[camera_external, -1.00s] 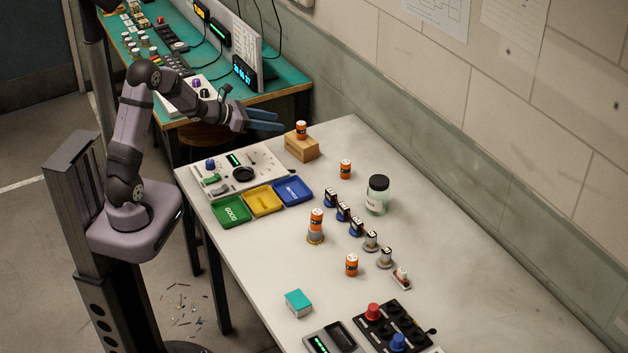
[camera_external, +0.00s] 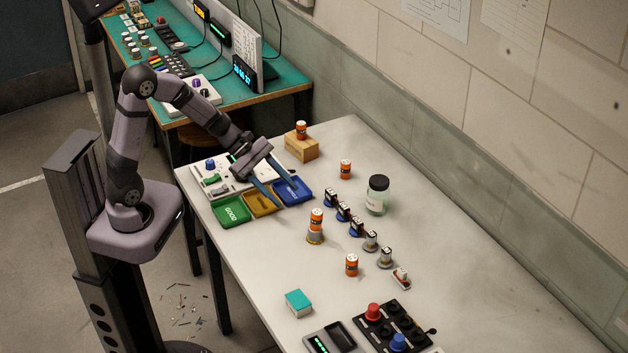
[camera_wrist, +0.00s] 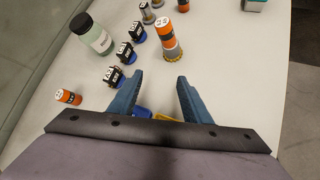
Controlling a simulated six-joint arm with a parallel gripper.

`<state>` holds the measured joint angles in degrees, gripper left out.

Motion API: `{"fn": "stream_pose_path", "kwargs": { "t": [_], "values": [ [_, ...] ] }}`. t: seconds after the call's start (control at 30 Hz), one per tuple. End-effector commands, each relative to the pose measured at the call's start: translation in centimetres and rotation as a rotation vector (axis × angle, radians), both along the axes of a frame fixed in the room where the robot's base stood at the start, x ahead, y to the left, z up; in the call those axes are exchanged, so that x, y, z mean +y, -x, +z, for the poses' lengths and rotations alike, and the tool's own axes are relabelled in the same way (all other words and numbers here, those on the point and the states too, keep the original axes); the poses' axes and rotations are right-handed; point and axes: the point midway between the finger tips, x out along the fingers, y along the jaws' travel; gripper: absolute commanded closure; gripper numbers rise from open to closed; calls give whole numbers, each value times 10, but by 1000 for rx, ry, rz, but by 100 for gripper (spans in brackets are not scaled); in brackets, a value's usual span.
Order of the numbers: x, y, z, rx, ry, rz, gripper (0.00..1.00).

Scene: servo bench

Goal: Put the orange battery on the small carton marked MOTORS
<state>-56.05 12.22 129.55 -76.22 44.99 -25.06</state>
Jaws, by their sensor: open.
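Several orange batteries with white tops are in the external view. One stands on a round grey and yellow base (camera_external: 315,238): the battery (camera_external: 316,218), also in the wrist view (camera_wrist: 166,34). One stands alone near the back (camera_external: 345,169), one near the front (camera_external: 351,266), and one on a tan block (camera_external: 301,149). A small teal carton with a white side (camera_external: 298,303) lies near the front edge; no MOTORS marking is readable on it or on the tan block. My gripper (camera_external: 287,196) is open and empty above the blue and yellow trays, fingers pointing down toward the table.
A row of small servos (camera_external: 343,211) runs right of the battery on the base. A lidded jar (camera_external: 377,195) stands behind them. Green, yellow and blue trays (camera_external: 231,211) and a control panel are at the left. A black button box (camera_external: 394,325) is at the front. Table between is clear.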

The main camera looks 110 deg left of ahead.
Motion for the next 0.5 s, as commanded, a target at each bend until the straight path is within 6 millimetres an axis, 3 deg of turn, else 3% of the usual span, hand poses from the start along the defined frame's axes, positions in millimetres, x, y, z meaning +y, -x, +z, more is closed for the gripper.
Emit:
{"fn": "stream_pose_path", "kwargs": {
  "t": [0.03, 0.1, 0.2, 0.3, 0.5],
  "values": [
    [-47, -2, -7, 46, -74, -199, 56],
    [-99, 8, -18, 101, -181, -463, 56],
    [-158, 35, -32, 158, -341, -841, 56],
    [-197, 67, -43, 191, -507, -1204, 56],
    [-226, 115, -55, 201, -796, -1785, 56]
  ]
}}
